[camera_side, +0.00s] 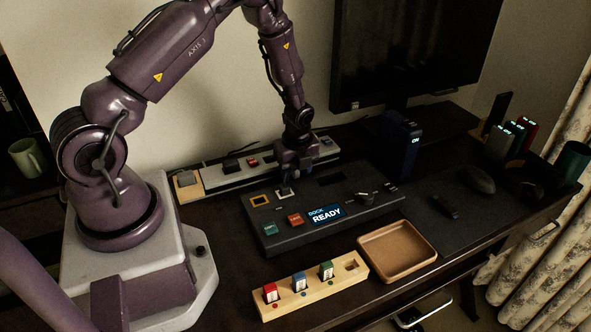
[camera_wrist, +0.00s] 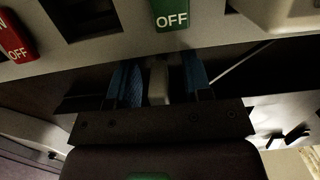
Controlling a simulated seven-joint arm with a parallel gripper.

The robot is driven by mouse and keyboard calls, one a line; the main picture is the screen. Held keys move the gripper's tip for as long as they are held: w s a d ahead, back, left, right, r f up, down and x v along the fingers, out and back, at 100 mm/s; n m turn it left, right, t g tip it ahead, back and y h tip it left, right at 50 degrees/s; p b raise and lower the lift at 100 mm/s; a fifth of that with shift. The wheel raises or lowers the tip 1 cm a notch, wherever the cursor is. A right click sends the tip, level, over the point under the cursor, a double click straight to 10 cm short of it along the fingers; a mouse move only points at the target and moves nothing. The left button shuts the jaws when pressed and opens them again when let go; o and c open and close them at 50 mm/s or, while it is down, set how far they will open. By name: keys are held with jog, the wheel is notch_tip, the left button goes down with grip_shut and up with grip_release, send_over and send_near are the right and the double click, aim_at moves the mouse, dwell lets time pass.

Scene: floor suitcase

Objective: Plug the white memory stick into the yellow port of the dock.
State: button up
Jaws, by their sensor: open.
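The dark dock (camera_side: 345,215) lies on the desk with a lit READY display. Its yellow-framed port (camera_side: 261,200) is at the upper left of its top and looks empty. A small white piece (camera_side: 283,191) shows at the dock's back edge, just right of the yellow port; I cannot tell whether it is the memory stick or a port frame. My gripper (camera_side: 293,172) is low over the dock's back edge. In the wrist view its blue-padded fingers (camera_wrist: 160,85) are apart, with a narrow pale block (camera_wrist: 158,80) between them, possibly the white stick. Its lower end is hidden.
A grey power strip (camera_side: 215,178) with coloured switches runs behind the dock; its green OFF switch (camera_wrist: 171,14) is near my fingers. A wooden rack (camera_side: 313,294) holds red, blue and green sticks in front. An empty brown tray (camera_side: 397,252) stands to its right.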

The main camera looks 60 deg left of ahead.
grip_shut()
